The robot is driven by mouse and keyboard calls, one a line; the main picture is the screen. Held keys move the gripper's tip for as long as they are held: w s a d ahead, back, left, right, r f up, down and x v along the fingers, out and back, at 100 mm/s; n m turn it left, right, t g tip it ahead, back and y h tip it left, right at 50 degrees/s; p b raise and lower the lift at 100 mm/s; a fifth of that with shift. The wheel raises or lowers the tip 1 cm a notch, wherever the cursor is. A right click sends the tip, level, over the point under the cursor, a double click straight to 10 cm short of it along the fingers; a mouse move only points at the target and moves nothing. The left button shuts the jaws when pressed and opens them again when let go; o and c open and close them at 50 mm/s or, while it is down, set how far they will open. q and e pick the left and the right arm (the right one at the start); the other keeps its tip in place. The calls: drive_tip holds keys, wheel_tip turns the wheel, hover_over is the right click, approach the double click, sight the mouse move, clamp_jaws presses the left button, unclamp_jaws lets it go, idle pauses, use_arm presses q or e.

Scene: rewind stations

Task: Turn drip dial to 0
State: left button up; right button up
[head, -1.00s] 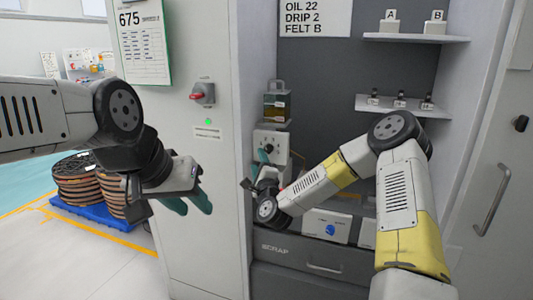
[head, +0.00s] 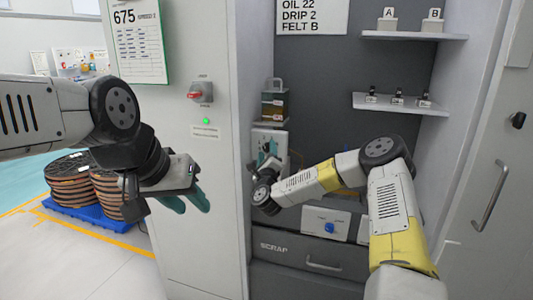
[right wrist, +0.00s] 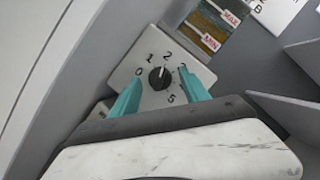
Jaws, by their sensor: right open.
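The drip dial (right wrist: 160,77) is a round black knob on a white plate with numbers around it, seen in the right wrist view. Its white mark points up, towards the 2. The 0 stands at the left of the plate. My right gripper (right wrist: 158,92) is open, its teal fingers apart on either side of the dial; I cannot tell whether they touch it. In the head view my right gripper (head: 268,166) is in front of the dial's plate (head: 268,139) and hides the knob. My left gripper (head: 192,202) hangs empty before the white cabinet.
An oil reservoir (head: 274,104) with MIN and MAX labels sits above the dial plate. A white box with a blue knob (head: 329,228) stands to the right, above the scrap drawer (head: 300,262). Shelves (head: 400,104) are at the right. A sign reads DRIP 2.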

clamp_jaws()
drive_tip(key=shift+n, duration=0.4)
drive_tip(key=n, duration=0.1)
drive_tip(key=n+g, duration=0.1)
drive_tip(key=n+y, duration=0.1)
drive_tip(key=n, duration=0.1)
drive_tip(key=shift+d+r, duration=0.1)
drive_tip(key=shift+r, duration=0.15)
drive_tip(key=n+g, duration=0.2)
drive_tip(key=n, duration=0.2)
drive_tip(key=shift+r, duration=0.2)
drive_tip(key=n+g, duration=0.1)
drive_tip(key=n, duration=0.1)
drive_tip(key=n+g, duration=0.1)
drive_tip(key=n, duration=0.1)
drive_tip(key=shift+r+n, duration=0.2)
drive_tip(key=shift+n, duration=0.2)
drive_tip(key=shift+a+n+g+h, duration=0.2)
drive_tip(key=shift+n+g+h, duration=0.55)
drive_tip(key=shift+n, duration=0.65)
drive_tip(key=shift+h, duration=0.25)
